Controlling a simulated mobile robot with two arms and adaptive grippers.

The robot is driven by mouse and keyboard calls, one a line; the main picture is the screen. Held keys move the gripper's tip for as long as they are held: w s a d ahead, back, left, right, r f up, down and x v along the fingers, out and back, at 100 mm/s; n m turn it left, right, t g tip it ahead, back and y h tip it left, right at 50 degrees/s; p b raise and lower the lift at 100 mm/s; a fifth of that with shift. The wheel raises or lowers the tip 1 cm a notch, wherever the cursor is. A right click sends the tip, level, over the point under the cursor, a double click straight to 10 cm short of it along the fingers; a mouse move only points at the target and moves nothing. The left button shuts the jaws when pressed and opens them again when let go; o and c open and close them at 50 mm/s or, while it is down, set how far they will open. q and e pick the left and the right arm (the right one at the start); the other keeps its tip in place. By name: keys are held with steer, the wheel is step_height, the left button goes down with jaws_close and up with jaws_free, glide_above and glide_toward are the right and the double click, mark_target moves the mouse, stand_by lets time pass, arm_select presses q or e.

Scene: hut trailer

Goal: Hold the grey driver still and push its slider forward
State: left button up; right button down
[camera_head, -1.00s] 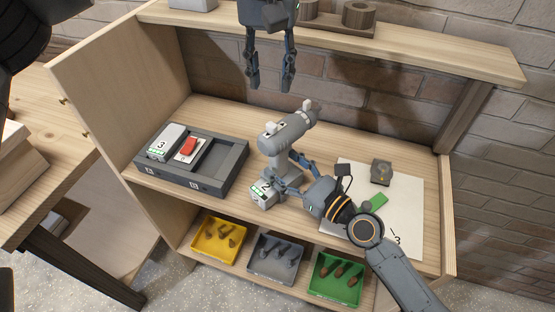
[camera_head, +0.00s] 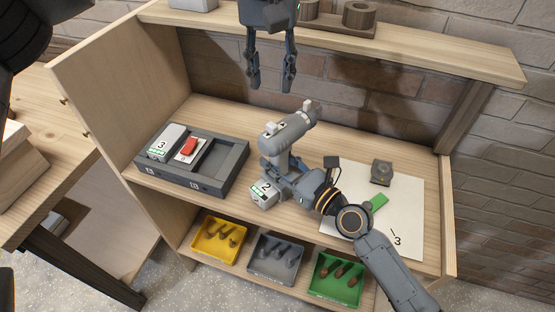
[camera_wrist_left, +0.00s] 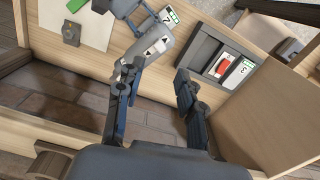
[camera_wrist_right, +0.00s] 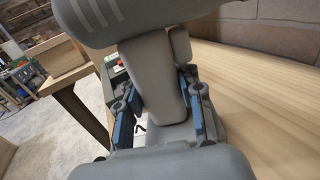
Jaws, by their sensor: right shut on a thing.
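The grey driver (camera_head: 290,130) stands upright on the workbench, its number 2 battery foot (camera_head: 263,194) at the bottom. A pale slider (camera_head: 308,107) shows on top of its body. My right gripper (camera_head: 280,172) is shut around the driver's handle; in the right wrist view its blue pads (camera_wrist_right: 158,124) lie on either side of the grey handle (camera_wrist_right: 157,85). My left gripper (camera_head: 271,82) hangs open and empty above and behind the driver. In the left wrist view its fingers (camera_wrist_left: 150,122) are apart, with the driver (camera_wrist_left: 150,48) beyond them.
A dark charger tray (camera_head: 225,165) with a number 3 battery (camera_head: 167,140) and red switch (camera_head: 190,146) stands left. A white sheet (camera_head: 405,205) lies right. An upper shelf (camera_head: 420,52) runs behind my left gripper. Yellow (camera_head: 205,243), grey (camera_head: 262,262) and green bins (camera_head: 325,282) sit below.

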arm_select(q)
steer(key=shift+s+d+f, duration=0.1)
steer(key=shift+f, duration=0.15)
steer(key=c, duration=0.7)
steer(key=s+d+f+n+g+h, duration=0.1)
steer(key=n, duration=0.1)
steer(key=s+d+f+n+g+h, duration=0.1)
steer(key=f+n+h, duration=0.1)
steer(key=s+f+n+g+h, duration=0.1)
steer(key=n+g+h, duration=0.1)
steer(key=shift+s+d+f+n, duration=0.2)
steer(key=shift+s+d+n, duration=0.05)
steer(key=shift+d+n, duration=0.15)
jaws_close()
steer(key=a+f+n+t+h, duration=0.2)
steer(key=a+n+h, duration=0.4)
steer(key=a+n, duration=0.4)
steer(key=a+f+n+t+h, duration=0.2)
steer(key=a+f+n+h, duration=0.3)
steer(key=n, duration=1.6)
steer(key=a+h, duration=0.2)
steer(key=a, duration=0.2)
steer(key=shift+s+a, duration=0.4)
